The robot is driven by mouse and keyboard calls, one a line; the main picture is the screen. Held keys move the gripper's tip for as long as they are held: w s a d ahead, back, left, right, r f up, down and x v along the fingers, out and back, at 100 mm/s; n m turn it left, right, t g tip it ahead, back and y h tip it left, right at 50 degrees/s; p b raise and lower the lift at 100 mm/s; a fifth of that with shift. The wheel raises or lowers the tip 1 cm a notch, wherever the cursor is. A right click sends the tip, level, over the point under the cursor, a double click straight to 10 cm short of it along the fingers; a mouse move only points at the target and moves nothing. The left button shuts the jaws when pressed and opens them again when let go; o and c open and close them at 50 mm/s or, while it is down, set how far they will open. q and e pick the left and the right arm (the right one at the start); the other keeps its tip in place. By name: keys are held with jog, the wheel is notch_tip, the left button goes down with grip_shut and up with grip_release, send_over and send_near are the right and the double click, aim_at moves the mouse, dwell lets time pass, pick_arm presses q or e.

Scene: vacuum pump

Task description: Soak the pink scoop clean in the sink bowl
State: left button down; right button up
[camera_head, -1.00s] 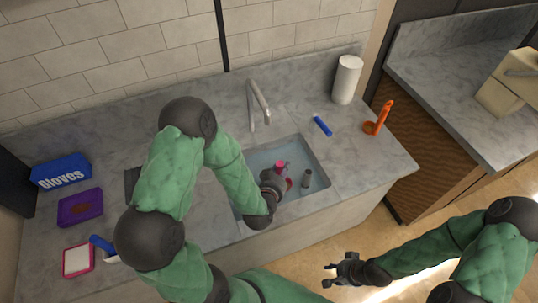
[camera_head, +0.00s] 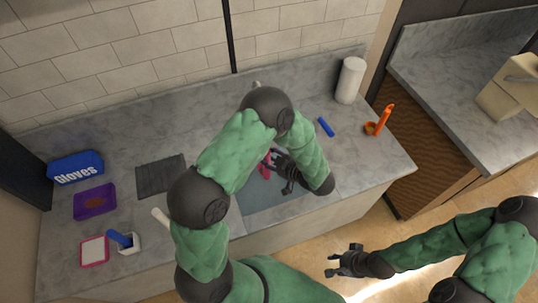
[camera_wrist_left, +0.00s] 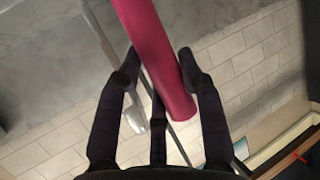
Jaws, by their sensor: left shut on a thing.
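The pink scoop (camera_head: 266,165) is in my left gripper (camera_head: 278,160), above the sink bowl (camera_head: 265,198). In the left wrist view its pink handle (camera_wrist_left: 158,55) runs between the dark fingers of my left gripper (camera_wrist_left: 160,78), which are shut on it. The scoop's head is not clearly visible; my arm and gripper hide part of it. The arm also covers much of the bowl, whose bluish-grey front part shows. My right gripper (camera_head: 345,262) is open and empty, in front of the counter over the floor.
The faucet (camera_head: 256,84) is mostly behind my left arm; it also shows in the left wrist view (camera_wrist_left: 132,112). A blue stick (camera_head: 326,127), orange scoop (camera_head: 378,121) and paper roll (camera_head: 350,80) stand or lie right of the sink. A gloves box (camera_head: 76,167) and purple tray (camera_head: 81,205) are left.

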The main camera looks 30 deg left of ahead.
pick_arm(q)
jog(key=shift+s+d+r+n+g, duration=0.15)
jog(key=shift+s+d+n+g, duration=0.15)
jog(key=shift+s+n+g, duration=0.15)
jog(key=shift+f+b, duration=5)
jog(key=shift+f, duration=2.45)
jog(key=shift+r, duration=0.1)
